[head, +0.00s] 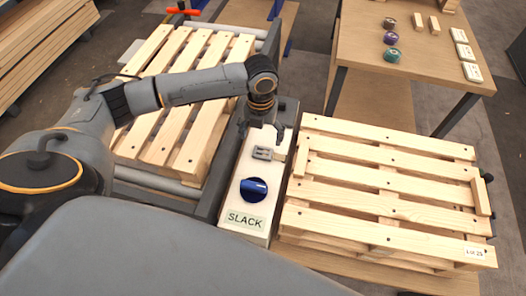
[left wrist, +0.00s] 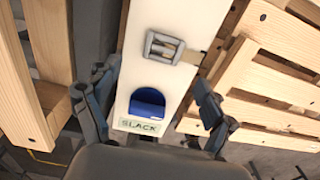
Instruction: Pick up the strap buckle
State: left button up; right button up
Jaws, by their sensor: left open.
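The strap buckle (head: 262,153) is a small grey metal frame on top of a white box (head: 231,187), beyond a blue knob (head: 254,190). In the left wrist view the buckle (left wrist: 163,47) lies in the upper middle, with a short tan strap (left wrist: 192,57) running from its right side. My left gripper (head: 262,130) points down over the far end of the box, close to the buckle in the picture. My right gripper is not in view.
A wooden pallet stack (head: 385,190) stands close to the right of the box. Another pallet (head: 190,95) lies on the conveyor to the left. A table (head: 430,55) at the back right holds coloured rolls, labels and wood blocks. The box bears a SLACK label (head: 245,219).

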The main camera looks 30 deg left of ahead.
aim_at(263, 151)
pick_arm(q)
jog(key=f, duration=0.7)
jog(key=shift+w+d+f, duration=0.1)
jog(key=shift+w+d, duration=0.05)
jog(key=shift+w, duration=0.1)
jog(key=c, duration=1.3)
